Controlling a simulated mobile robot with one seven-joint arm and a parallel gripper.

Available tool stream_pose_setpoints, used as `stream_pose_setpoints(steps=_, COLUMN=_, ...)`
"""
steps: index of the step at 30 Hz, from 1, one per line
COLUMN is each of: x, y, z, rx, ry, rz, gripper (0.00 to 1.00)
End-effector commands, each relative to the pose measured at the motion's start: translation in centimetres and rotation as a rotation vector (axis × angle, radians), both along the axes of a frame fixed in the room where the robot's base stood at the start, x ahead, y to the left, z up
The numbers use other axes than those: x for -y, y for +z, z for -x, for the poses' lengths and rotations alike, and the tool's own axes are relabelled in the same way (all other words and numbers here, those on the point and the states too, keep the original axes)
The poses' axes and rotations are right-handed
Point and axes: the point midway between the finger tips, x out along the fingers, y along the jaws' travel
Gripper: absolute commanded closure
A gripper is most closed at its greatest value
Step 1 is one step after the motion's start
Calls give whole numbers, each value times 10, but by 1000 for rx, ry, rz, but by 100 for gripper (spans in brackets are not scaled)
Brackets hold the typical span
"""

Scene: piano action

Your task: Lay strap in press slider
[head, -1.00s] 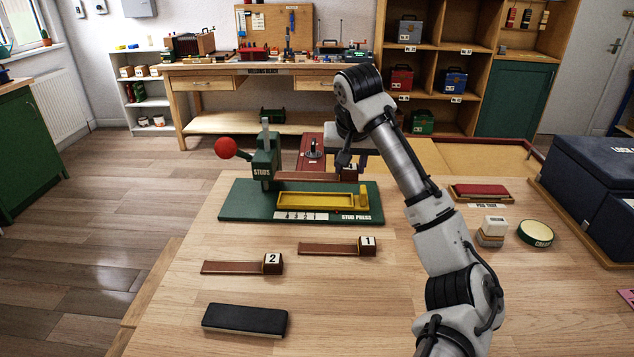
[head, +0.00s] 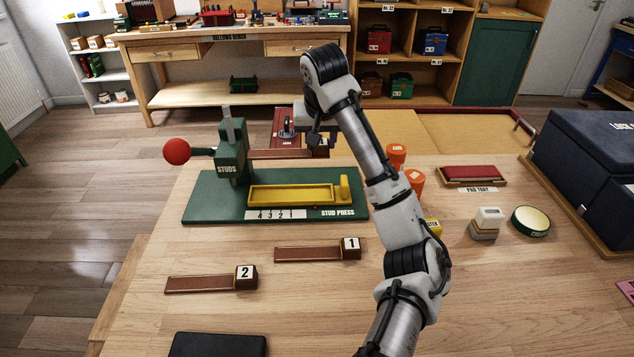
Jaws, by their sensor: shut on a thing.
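My gripper (head: 320,139) is shut on the block end of a brown strap (head: 280,154). The strap is held level, pointing left, above and behind the yellow press slider (head: 292,203) in the view. The number on its block is mostly hidden by the gripper. The slider is a shallow yellow tray with a raised block at its right end, and it looks empty. It sits on the green stud press (head: 208,205), whose post (head: 230,150) stands at the left, close to the strap's free end. I cannot tell whether they touch.
Straps marked 1 (head: 318,253) and 2 (head: 212,283) lie on the table in front. A red-knobbed lever (head: 177,152) sticks out left of the press. Orange pots (head: 397,155), a red pad (head: 474,174) and a navy case (head: 590,185) stand to the right.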

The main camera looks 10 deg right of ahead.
Motion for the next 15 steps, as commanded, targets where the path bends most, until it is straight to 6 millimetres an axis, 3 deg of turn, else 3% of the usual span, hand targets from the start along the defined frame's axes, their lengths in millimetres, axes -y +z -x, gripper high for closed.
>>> stream_pose_setpoints(steps=3, x=0, y=-33, z=1, rx=-4, ry=1, rz=-3, gripper=87)
stream_pose_setpoints(steps=7, x=1, y=-59, z=1, rx=-2, ry=-1, rz=0, gripper=87)
stream_pose_setpoints(steps=15, x=1, y=-82, z=0, rx=0, ry=-1, rz=1, gripper=87)
